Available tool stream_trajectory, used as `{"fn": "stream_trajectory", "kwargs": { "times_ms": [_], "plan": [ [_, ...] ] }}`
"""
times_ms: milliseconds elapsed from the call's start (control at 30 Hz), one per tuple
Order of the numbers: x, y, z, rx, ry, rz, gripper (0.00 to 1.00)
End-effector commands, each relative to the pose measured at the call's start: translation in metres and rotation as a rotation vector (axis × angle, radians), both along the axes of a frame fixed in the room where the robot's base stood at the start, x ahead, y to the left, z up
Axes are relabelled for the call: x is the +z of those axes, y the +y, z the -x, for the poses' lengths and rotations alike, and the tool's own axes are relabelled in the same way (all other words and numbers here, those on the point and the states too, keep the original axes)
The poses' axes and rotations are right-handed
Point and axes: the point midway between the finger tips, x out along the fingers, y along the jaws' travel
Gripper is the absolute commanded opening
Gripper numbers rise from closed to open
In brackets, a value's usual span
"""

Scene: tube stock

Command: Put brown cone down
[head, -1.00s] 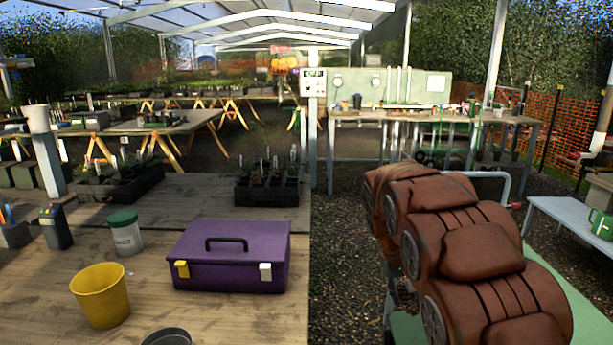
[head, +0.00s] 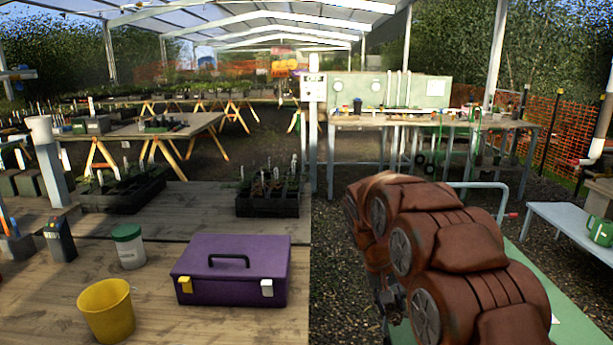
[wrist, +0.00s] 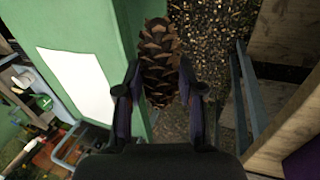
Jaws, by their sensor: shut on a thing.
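The brown cone (wrist: 158,45) is a scaly pine cone, seen in the wrist view between the two dark fingers of my gripper (wrist: 159,80). My gripper is shut on it, with the cone's far end sticking out past the fingertips. Dark gravel shows behind the cone, and a green surface (wrist: 119,25) is close on its left. In the head view my arm hides the cone, and I cannot make out the fingers there.
A wooden bench on the left holds a purple toolbox (head: 230,280), a yellow pot (head: 106,312) and a green-lidded tub (head: 128,247). Black plant trays (head: 268,204) stand behind. A workbench (head: 425,122) is farther back. A pale bench (head: 565,222) stands at the right. Gravel lies between.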

Motion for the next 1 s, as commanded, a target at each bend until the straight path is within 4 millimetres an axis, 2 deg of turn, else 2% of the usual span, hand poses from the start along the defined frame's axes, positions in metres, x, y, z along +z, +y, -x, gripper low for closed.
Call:
{"fn": "stream_trajectory", "kwargs": {
  "times_ms": [33, 167, 600, 1000],
  "plan": [
    [0.009, 0.001, 0.003, 0.001, 0.006, 0.0, 0.06],
    [0.012, 0.001, 0.007, 0.005, 0.005, -0.001, 0.06],
    [0.002, 0.017, 0.021, 0.046, 0.01, -0.016, 0.06],
    [-0.001, 0.018, 0.021, 0.049, 0.008, -0.018, 0.06]
  ]
}}
